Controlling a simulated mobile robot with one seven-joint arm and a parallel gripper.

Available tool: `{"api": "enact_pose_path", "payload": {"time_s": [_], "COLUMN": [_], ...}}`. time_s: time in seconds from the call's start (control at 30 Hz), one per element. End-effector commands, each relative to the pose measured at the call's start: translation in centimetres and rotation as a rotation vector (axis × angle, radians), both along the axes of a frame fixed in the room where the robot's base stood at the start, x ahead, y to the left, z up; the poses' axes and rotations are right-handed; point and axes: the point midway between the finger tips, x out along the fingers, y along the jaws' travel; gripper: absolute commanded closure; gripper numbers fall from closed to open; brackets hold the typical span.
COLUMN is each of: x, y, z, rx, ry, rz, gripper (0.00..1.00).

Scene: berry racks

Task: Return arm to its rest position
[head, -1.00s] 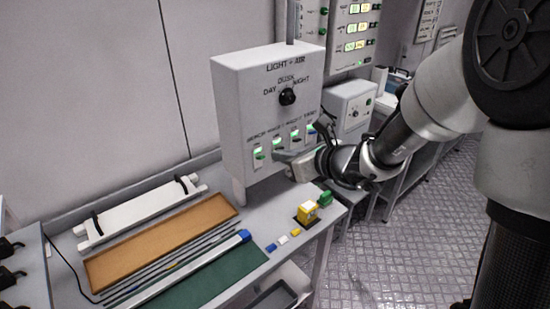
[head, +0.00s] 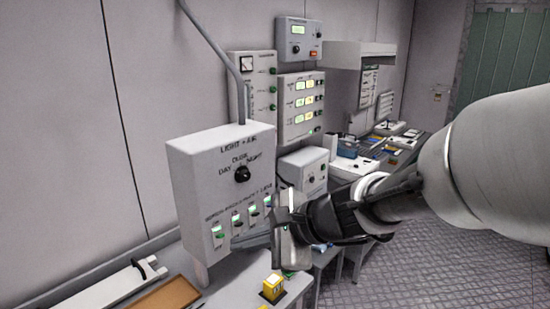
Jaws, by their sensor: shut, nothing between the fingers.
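My arm comes in from the right edge of the head view. My gripper (head: 262,240) is at its end, in front of the lower right of the light and air control box (head: 203,165), and its fingers point left. The fingers are shut with nothing between them. I cannot tell whether they touch the box. The box has a black knob (head: 242,174) and a row of switches (head: 219,233) with green lights. My gripper and wrist hide part of the bench and the area right of the box.
A white rail (head: 105,290) and a brown board (head: 168,297) lie at the lower left. Wall panels (head: 300,105) and a further bench with trays stand behind. The metal floor (head: 400,265) at right is open.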

Motion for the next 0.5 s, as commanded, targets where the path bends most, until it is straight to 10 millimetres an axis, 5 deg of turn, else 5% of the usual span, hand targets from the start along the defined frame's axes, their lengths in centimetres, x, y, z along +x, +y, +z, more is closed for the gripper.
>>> {"api": "enact_pose_path", "payload": {"time_s": [0.2,0.5], "x": [-8.7,-13.8], "y": [-7.5,-19.1], "z": [0.6,1.3], "rx": [-0.56,-1.186], "ry": [-0.368,-0.55], "rz": [0.46,0.849], "gripper": [1.0,1.0]}}
